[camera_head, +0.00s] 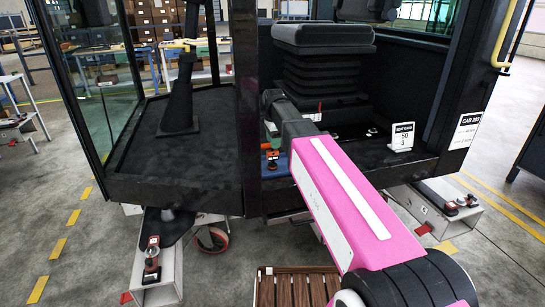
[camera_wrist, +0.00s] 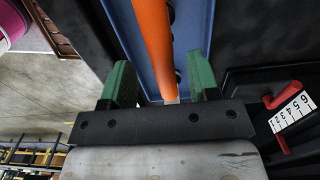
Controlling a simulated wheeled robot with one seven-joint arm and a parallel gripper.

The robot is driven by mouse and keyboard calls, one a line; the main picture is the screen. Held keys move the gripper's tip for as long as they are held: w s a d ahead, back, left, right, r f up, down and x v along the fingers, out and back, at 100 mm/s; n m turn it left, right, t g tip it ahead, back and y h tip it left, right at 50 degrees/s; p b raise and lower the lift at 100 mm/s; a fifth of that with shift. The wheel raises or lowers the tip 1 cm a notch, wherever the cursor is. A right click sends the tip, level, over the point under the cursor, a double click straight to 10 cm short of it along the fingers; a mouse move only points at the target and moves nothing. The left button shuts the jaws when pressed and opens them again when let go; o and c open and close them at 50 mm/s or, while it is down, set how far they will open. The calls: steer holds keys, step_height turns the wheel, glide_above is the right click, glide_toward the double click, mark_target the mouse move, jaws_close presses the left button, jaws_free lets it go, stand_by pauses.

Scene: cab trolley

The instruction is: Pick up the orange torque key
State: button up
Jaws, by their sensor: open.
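The orange torque key (camera_wrist: 152,38) is a long orange bar in the wrist view, lying along a blue tray (camera_wrist: 192,35). Its near end lies between the two green fingers of my gripper (camera_wrist: 160,82). The fingers are apart, one on each side of the key, with gaps visible. I cannot tell the height of the fingers over the tray. In the head view a small bit of orange key (camera_head: 272,154) shows beside my arm at the cab floor's edge; most of it is hidden by my arm.
A black seat (camera_head: 322,38) stands behind my arm in the cab. A white sign (camera_head: 402,136) stands on the floor to the right. A dark post rises at left. In the wrist view a red-handled part with a number scale (camera_wrist: 291,110) lies close right of the fingers.

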mark_target(273, 156)
step_height(273, 156, down, 5)
steer(key=shift+w+a+r, duration=0.1)
steer(key=shift+a, duration=0.05)
jaws_close()
steer(key=shift+r, duration=0.2)
